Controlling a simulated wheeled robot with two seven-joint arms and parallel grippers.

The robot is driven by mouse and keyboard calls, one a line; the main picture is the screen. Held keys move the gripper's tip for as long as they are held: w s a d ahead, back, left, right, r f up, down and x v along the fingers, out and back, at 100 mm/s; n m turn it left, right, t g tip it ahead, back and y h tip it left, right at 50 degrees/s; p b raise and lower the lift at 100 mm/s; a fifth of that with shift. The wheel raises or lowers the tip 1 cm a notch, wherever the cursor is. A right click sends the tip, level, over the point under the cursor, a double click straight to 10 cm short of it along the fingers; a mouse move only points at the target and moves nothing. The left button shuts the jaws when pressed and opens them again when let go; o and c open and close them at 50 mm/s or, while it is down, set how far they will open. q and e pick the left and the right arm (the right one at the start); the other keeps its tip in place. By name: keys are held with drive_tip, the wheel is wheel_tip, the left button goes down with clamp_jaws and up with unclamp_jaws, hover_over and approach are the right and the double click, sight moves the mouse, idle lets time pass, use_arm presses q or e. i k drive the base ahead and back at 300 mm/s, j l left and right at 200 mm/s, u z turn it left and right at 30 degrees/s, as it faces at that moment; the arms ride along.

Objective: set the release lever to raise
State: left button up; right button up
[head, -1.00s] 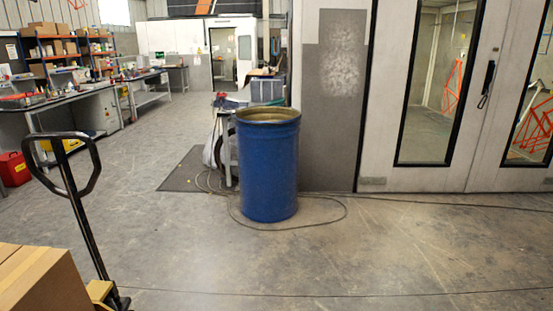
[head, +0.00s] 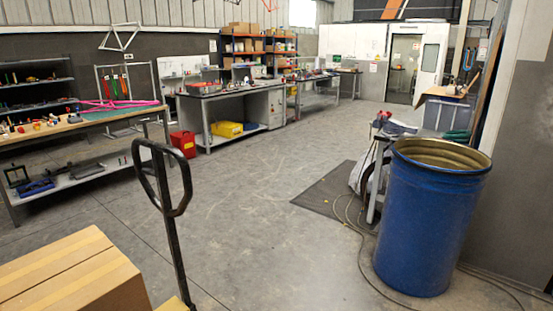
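The black handle of a pallet truck (head: 178,256) stands at the lower left, with a loop grip at its top and a shaft running down out of the frame. I cannot make out a release lever on it, nor its setting. A cardboard box (head: 60,280) with a pale tape strip sits just left of the shaft, cut off by the lower edge. Neither of my grippers is in view.
A blue open drum (head: 425,235) stands at the right, with hoses on the floor beside it. A workbench (head: 90,128) is at the left, and another bench (head: 232,92) is behind a red container (head: 184,144). The middle floor is clear.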

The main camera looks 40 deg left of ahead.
sight(150, 172)
drive_tip(key=i+u, duration=0.5)
drive_tip(key=i+l+u, duration=0.2)
drive_tip(key=i+u, duration=0.25)
drive_tip(key=i+l+u, duration=0.35)
drive_tip(key=u, duration=0.15)
drive_tip(key=i+l+u, duration=0.15)
drive_tip(key=i+u, duration=0.15)
drive_tip(key=u, duration=0.15)
drive_tip(key=i+l+u, duration=0.25)
drive_tip(key=u, duration=0.2)
drive_tip(key=i+l+u, duration=0.15)
drive_tip(key=l+u, duration=0.3)
drive_tip(key=i+l+u, duration=0.15)
drive_tip(key=l+u, duration=0.15)
drive_tip(key=u, duration=0.15)
drive_tip(key=i+l+u, duration=0.2)
drive_tip(key=l, duration=0.15)
drive_tip(key=k, duration=0.1)
